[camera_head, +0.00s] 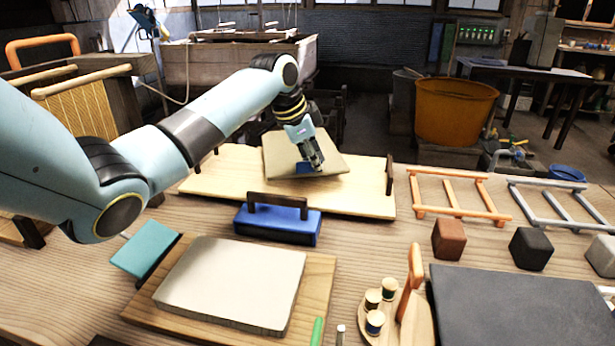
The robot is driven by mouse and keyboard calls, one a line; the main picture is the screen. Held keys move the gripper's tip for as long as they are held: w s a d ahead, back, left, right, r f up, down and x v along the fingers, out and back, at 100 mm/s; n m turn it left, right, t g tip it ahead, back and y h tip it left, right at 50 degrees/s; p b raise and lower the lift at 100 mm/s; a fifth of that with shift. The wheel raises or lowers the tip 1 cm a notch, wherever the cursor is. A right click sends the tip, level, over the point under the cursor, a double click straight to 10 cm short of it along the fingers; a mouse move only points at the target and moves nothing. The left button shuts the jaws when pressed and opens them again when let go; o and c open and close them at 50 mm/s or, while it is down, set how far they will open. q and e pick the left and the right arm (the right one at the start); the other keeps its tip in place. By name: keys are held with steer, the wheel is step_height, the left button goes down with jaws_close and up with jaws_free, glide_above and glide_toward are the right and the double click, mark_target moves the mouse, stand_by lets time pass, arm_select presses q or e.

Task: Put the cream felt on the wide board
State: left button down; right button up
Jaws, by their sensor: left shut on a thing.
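The cream felt (285,150) is a thin beige sheet over the middle of the wide board. The wide board (215,177) is pale wood with dark upright handles at its ends. My left gripper (313,166) points down at the felt's near right part and is shut on it beside a small blue piece (304,168). The felt lies skewed to the board; I cannot tell whether all of it touches. The fingertips are small and partly hidden. My right gripper is not in view.
In front are a blue block with a dark handle (275,225), a pale slab on a wooden board (235,280) and a teal piece (146,248). To the right are an orange rack (460,195), several cubes (449,239), a spool stand (405,320) and a dark slab (515,305).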

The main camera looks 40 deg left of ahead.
mark_target(306, 174)
arm_select(q)
steer(key=shift+s+a+f, duration=0.4)
steer(key=shift+s, duration=0.05)
step_height(306, 174, down, 4)
steer(key=c, duration=1.4)
jaws_free()
steer(key=shift+c, duration=0.2)
steer(key=shift+r, duration=0.25)
steer(key=p+v, duration=0.1)
steer(key=v, duration=1)
steer(key=shift+s+r, duration=0.2)
steer(key=shift+r, duration=0.1)
steer(key=shift+a, duration=0.1)
